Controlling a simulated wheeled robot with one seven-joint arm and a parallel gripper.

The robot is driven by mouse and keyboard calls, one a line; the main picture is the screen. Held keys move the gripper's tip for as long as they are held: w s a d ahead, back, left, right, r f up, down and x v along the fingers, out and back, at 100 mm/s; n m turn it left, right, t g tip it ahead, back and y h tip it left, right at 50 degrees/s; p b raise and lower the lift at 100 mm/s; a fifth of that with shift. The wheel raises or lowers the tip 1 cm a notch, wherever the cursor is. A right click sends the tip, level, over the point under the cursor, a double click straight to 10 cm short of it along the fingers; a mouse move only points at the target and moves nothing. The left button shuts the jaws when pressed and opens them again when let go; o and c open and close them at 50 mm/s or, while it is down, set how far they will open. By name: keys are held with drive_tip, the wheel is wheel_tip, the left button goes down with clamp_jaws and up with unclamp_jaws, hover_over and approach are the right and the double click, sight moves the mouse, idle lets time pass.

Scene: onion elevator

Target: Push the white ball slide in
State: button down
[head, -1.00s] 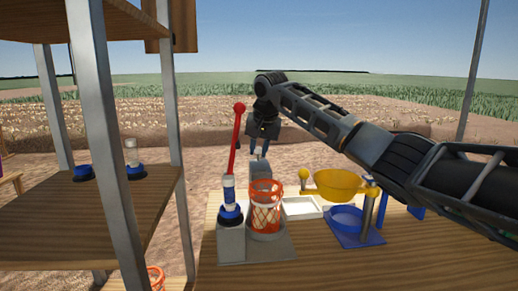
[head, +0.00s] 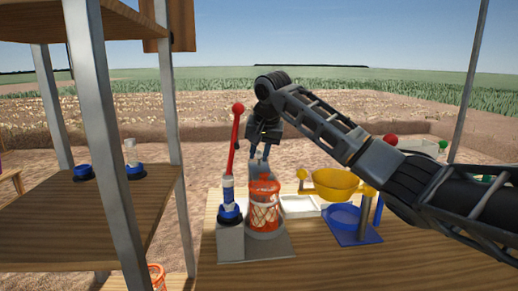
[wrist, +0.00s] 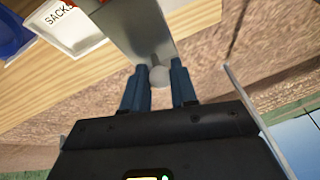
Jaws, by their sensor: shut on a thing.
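The white ball (wrist: 160,76) is a small round knob at the end of a grey metal slide (wrist: 138,32) in the wrist view. My gripper (wrist: 158,82) has its two blue fingers on either side of the ball and is shut on it. The ball is too small to make out clearly there.
A red-knobbed lever (head: 235,140) stands left of the basket. A white tray (head: 299,206), a yellow bowl (head: 335,184) and a blue dish (head: 345,216) are to its right. A metal-legged shelf (head: 110,200) stands at the left. The wooden table's front (head: 350,270) is clear.

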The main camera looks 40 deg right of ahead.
sight(260, 167)
drive_tip(key=shift+s+a+f, duration=0.1)
drive_tip(key=shift+s+a, duration=0.1)
drive_tip(key=shift+s, duration=0.1)
drive_tip(key=c, duration=0.8)
unclamp_jaws()
drive_tip(key=shift+r, duration=0.2)
wheel_tip(260, 167, up, 6)
drive_tip(key=p, duration=0.6)
drive_tip(key=shift+f+p, duration=0.1)
drive_tip(key=shift+p, duration=0.25)
